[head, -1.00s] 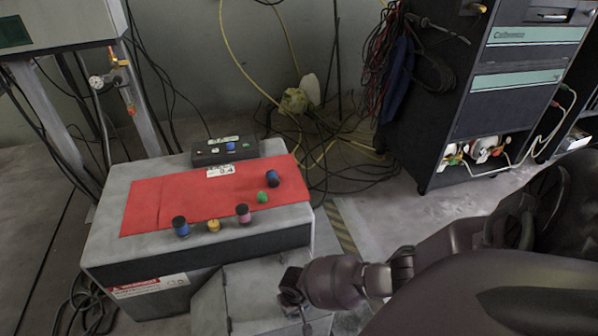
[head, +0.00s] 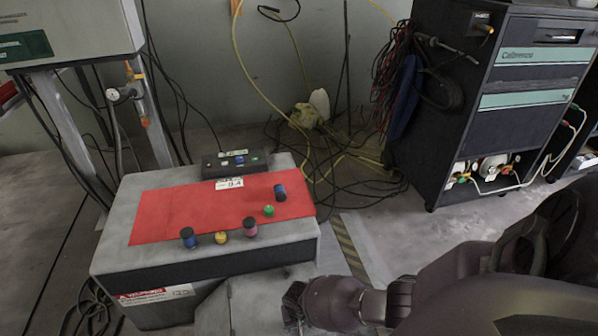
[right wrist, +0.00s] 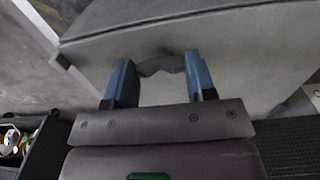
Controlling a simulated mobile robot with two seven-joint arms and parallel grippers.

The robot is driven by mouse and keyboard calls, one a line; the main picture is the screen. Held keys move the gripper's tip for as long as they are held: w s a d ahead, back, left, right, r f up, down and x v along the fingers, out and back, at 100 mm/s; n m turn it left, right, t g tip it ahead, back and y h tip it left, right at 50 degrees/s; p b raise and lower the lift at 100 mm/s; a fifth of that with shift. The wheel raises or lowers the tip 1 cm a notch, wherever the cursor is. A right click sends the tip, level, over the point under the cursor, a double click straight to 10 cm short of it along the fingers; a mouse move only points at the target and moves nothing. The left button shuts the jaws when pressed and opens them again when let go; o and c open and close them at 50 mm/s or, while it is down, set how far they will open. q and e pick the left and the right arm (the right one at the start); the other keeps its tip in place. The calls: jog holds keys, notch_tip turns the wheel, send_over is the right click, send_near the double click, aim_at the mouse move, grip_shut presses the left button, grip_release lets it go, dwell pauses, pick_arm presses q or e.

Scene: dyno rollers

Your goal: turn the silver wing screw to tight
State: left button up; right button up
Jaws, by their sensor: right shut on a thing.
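In the right wrist view a dark grey winged piece (right wrist: 162,64), which looks like the silver wing screw, sits between the two blue fingers of my right gripper (right wrist: 159,60). The fingers are shut on its two sides, with a grey panel (right wrist: 235,45) behind it. Its turn angle and tightness are hard to judge. In the head view my right gripper (head: 293,303) is low in front of the grey bench (head: 110,262), and the screw is hidden there. My left gripper is not in view.
A dark cabinet (head: 455,110) is at the right. Cables (head: 350,165) lie on the floor.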

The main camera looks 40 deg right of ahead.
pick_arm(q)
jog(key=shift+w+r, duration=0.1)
pick_arm(e)
jog(key=o, duration=0.9)
jog(key=shift+o, duration=0.2)
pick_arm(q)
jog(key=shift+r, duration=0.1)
pick_arm(e)
jog(key=shift+w+r, duration=0.1)
jog(key=shift+r, duration=0.05)
jog(key=shift+r, duration=0.3)
pick_arm(q)
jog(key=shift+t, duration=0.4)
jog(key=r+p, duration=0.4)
jog(key=p, duration=0.1)
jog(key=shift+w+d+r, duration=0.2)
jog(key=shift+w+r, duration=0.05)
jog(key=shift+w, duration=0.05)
pick_arm(e)
notch_tip(320, 180, up, 10)
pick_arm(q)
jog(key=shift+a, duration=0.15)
